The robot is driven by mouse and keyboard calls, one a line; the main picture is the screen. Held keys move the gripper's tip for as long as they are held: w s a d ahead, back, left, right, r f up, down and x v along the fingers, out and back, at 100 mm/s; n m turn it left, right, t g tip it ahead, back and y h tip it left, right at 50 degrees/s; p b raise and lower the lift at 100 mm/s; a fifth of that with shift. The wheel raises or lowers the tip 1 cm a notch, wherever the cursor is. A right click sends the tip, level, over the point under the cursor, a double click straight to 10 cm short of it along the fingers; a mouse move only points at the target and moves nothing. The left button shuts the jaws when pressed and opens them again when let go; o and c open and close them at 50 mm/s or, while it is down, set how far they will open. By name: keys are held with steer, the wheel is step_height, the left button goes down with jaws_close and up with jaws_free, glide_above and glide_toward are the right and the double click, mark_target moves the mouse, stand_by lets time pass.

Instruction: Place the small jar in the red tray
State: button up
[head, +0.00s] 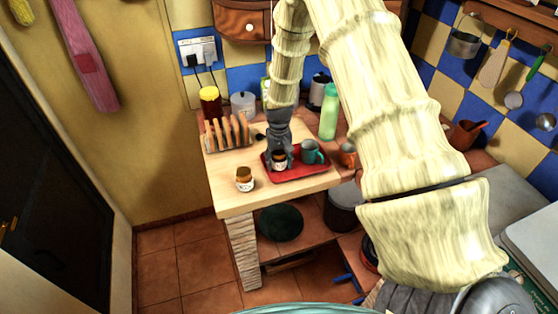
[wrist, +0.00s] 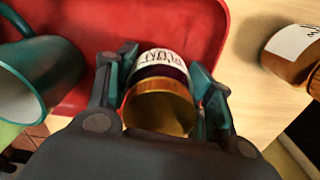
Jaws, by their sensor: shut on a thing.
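A small jar (wrist: 162,72) with a gold lid, white label and dark contents is between my gripper's fingers in the wrist view. My gripper (wrist: 165,85) is shut on it. In the head view the held jar (head: 280,160) is over the left part of the red tray (head: 293,174). I cannot tell whether its base touches the tray. A second, similar jar (head: 244,179) stands on the wooden counter left of the tray. It also shows at the right edge of the wrist view (wrist: 295,50).
A teal mug (head: 311,153) stands on the tray, close to the held jar. An orange mug (head: 347,155) is right of the tray. Bare wood lies at the counter's front.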

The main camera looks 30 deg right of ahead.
steer(key=o, duration=1)
steer(key=shift+f, duration=0.15)
steer(key=shift+c, duration=0.2)
steer(key=shift+r+b, duration=2.2)
steer(key=shift+r, duration=3.95)
